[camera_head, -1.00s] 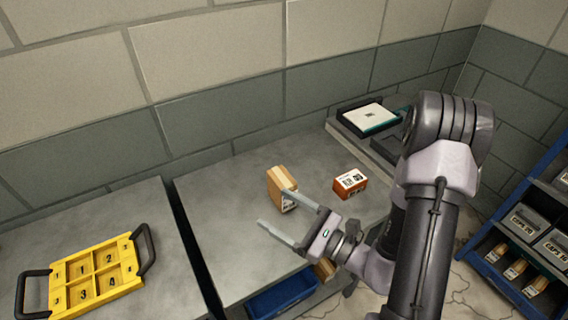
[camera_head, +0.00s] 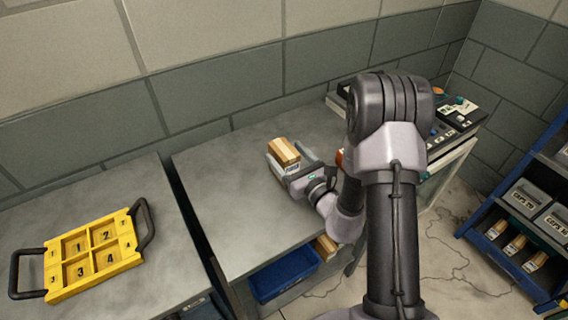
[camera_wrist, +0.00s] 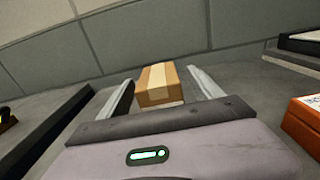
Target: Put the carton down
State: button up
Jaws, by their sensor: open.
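The tan carton (camera_head: 284,150) with a pale stripe across its top stands upright on the grey bench (camera_head: 225,200). It also shows in the wrist view (camera_wrist: 159,84), between the two fingers. My gripper (camera_head: 286,158) is open, with one finger on each side of the carton. In the wrist view a gap shows between the carton and each finger, so the jaws do not grip it. The carton's lower front is hidden by my gripper in the head view.
An orange box (camera_wrist: 304,122) stands to the right of my gripper, mostly hidden by my arm in the head view. A yellow numbered tray (camera_head: 97,262) lies on the left bench. A blue bin (camera_head: 284,275) sits below. The bench left of the carton is clear.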

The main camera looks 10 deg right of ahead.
jog(key=shift+x, duration=0.95)
grip_shut()
jog(key=shift+r, duration=0.1)
